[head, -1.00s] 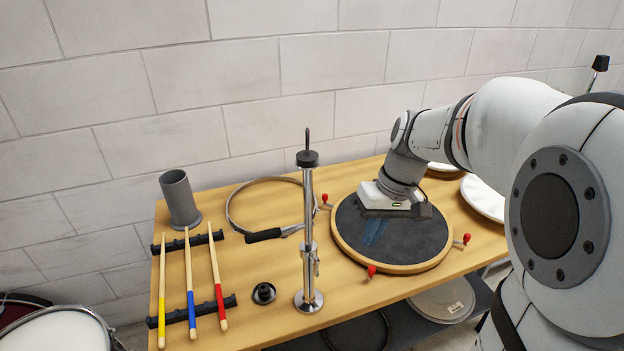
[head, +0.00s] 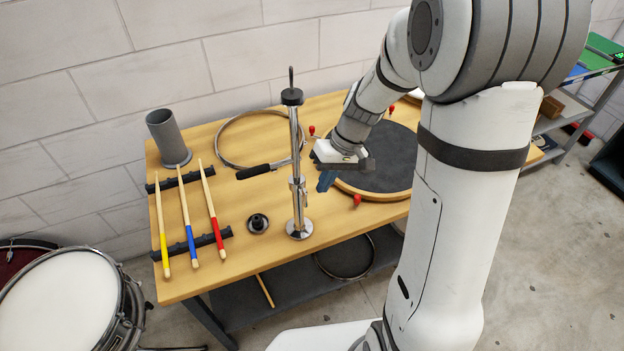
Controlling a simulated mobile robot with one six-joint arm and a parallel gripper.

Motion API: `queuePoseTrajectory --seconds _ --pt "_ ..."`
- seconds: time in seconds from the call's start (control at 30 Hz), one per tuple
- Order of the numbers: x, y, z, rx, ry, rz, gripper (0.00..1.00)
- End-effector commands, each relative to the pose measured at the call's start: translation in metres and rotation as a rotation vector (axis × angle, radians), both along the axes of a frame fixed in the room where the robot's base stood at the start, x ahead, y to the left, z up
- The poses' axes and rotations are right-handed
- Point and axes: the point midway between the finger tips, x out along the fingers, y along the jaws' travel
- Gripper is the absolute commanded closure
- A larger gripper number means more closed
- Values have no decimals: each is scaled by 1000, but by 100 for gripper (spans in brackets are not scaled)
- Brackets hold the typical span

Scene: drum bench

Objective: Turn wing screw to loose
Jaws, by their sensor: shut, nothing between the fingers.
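A chrome upright stand (head: 295,150) rises from a round base on the bench. The wing screw (head: 301,184) appears as a small metal part on the right side of its tube, about halfway up. Its exact angle is too small to tell. The fingers are shut and empty. They look apart from the screw, with a narrow gap between.
A round dark pad with a wooden rim (head: 396,194) and red knobs lies right of the stand. Left are a metal hoop (head: 222,145), a black handle, a small black disc (head: 258,223), sticks on a rack (head: 213,210) and a grey cup (head: 168,138).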

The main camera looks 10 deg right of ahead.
Motion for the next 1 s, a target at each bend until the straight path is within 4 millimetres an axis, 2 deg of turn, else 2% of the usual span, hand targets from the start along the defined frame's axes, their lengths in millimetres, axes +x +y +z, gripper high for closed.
queuePoseTrajectory --seconds 0.2,0.5,0.53,0.6,0.7,1.0 --pt "-6 17 1 1 2 -1 100" --pt "-6 19 0 1 1 -2 100" --pt "-7 41 0 1 0 11 100" --pt "-6 26 0 0 1 -2 100" --pt "-6 21 0 1 0 -5 100" --pt "-7 23 2 0 0 -4 100"
